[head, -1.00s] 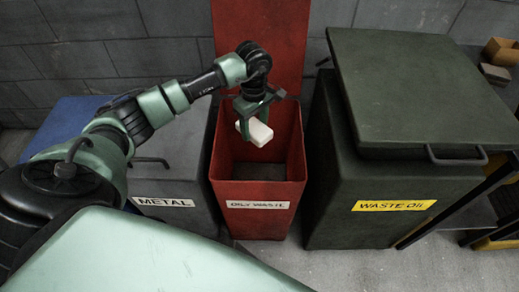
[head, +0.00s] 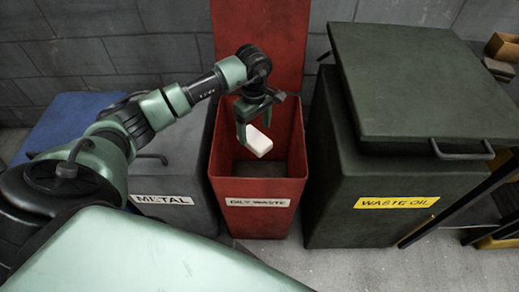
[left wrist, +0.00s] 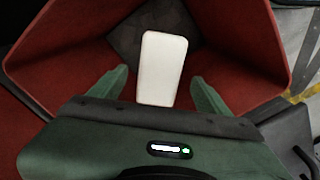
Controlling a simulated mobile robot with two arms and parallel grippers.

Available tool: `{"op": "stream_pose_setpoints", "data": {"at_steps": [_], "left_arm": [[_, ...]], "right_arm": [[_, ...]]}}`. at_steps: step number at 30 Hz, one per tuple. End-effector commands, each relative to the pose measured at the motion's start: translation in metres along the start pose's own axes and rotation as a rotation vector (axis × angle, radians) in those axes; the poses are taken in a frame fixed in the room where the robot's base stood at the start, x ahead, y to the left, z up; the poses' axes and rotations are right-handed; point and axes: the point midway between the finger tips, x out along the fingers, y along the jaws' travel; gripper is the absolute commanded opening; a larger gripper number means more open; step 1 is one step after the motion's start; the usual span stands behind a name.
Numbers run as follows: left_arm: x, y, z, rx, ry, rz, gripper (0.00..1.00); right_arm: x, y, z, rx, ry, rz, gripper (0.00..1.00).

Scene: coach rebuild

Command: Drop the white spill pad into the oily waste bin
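The white spill pad (head: 258,143) is a small white block over the open mouth of the red oily waste bin (head: 257,190), which is labelled OILY WASTE. My left gripper (head: 254,128) points down over the bin. In the left wrist view, its two fingers (left wrist: 158,92) are spread, with clear gaps on both sides of the pad (left wrist: 162,68). The pad is apart from the fingers, with the bin's dark floor (left wrist: 150,30) beyond it. My right gripper is not in view.
The bin's red lid (head: 260,45) stands raised at the back. A grey METAL bin (head: 185,170) is on the left. A dark green WASTE OIL bin (head: 395,205) with a handled lid (head: 430,85) is close on the right. Bare floor (head: 320,265) shows in front.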

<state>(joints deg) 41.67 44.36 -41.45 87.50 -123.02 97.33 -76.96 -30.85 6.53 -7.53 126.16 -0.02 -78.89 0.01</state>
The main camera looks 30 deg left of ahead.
Motion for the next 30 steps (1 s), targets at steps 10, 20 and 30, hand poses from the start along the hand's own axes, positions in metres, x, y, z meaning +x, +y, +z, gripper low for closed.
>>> {"op": "stream_pose_setpoints", "data": {"at_steps": [10,20,30], "left_arm": [[-0.002,0.0,0.0,0.0,0.001,0.0,0.81],[-0.052,0.001,-0.001,0.0,0.002,0.003,0.81],[-0.078,0.0,0.0,0.0,0.0,-0.001,0.81]], "right_arm": [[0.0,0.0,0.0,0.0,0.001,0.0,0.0],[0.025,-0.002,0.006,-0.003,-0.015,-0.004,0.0],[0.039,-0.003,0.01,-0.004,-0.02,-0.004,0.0]]}}
